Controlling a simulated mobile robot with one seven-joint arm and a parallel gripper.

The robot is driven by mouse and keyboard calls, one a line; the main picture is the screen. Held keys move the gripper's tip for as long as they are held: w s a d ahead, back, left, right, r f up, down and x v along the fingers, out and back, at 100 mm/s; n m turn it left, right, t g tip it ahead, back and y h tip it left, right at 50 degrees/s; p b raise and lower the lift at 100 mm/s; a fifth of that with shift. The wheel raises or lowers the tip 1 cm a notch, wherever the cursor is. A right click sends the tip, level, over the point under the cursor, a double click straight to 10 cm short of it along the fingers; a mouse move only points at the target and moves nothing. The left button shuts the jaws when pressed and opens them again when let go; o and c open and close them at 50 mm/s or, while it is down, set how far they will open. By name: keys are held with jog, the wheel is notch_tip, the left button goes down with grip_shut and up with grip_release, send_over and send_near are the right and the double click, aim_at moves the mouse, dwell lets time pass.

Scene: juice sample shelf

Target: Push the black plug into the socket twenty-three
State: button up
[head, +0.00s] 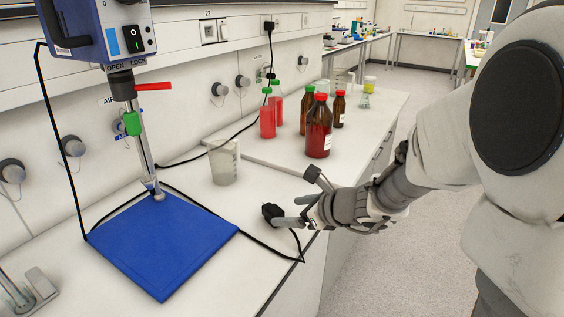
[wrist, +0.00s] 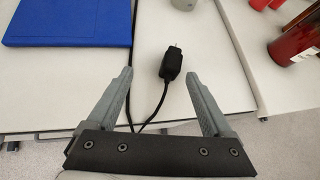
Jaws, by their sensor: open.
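The black plug (head: 271,212) lies on the white bench top near its front edge, with its cable trailing back toward the blue mat. In the wrist view the plug (wrist: 171,64) sits just beyond the fingertips, between their lines and nearer the right finger, its prongs pointing away. My gripper (head: 288,222) is low over the bench beside the plug; in the wrist view it (wrist: 160,75) is open with nothing between its fingers.
A blue mat (head: 160,245) under a stand mixer (head: 100,30) is at left. A glass beaker (head: 223,163) stands behind the plug. Red and brown bottles (head: 319,130) stand on the raised bench at right. Clear bench lies around the plug.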

aim_at(280, 216)
jog(key=f+m, duration=0.1)
jog(key=w+f+m, duration=0.1)
jog(key=w+d+f+b, duration=0.1)
jog(key=shift+d+f+m+h, duration=0.1)
jog(key=shift+f+m+h, duration=0.25)
jog(key=shift+m+h, duration=0.05)
jog(key=shift+t, duration=0.3)
jog(key=b+x, duration=0.3)
jog(key=x, duration=0.4)
jog(key=shift+f, duration=0.1)
jog(key=shift+b+x, duration=0.6)
jog(key=shift+x, duration=0.2)
jog(key=shift+c, duration=0.2)
grip_shut()
jog(key=shift+r, duration=0.25)
